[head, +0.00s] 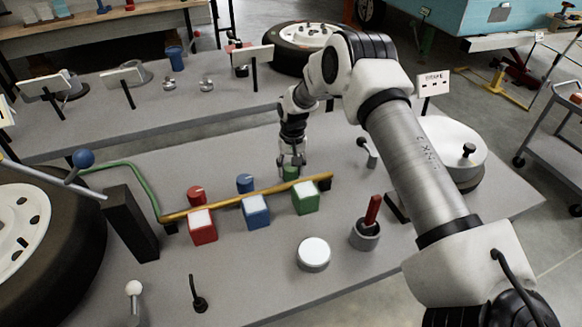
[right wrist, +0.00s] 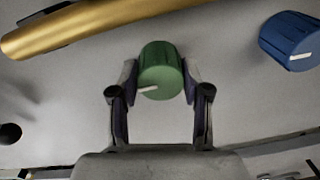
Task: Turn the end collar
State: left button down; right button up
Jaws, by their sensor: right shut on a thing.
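Three round knob-like collars stand in a row on the grey bench behind a brass rod: a red one (head: 196,196), a blue one (head: 245,184) and a green one (head: 290,173) at the right end. My right gripper (head: 291,164) reaches down from above and is shut on the green collar. In the right wrist view the green collar (right wrist: 161,66) sits between the two fingers, with its white pointer mark toward the lower left. The blue collar (right wrist: 289,42) stands apart at the right there. My left gripper is not in view.
The brass rod (head: 237,203) runs close in front of the collars, past red (head: 203,228), blue (head: 256,213) and green (head: 306,200) blocks. A red-handled lever (head: 373,212) and a white round button (head: 314,254) stand nearer. A tyre (head: 78,225) is at the left.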

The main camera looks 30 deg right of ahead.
jog(key=shift+f, duration=0.1)
jog(key=o, duration=1.2)
jog(key=shift+c, duration=0.2)
notch_tip(320, 180, up, 12)
jog(key=shift+d, duration=0.2)
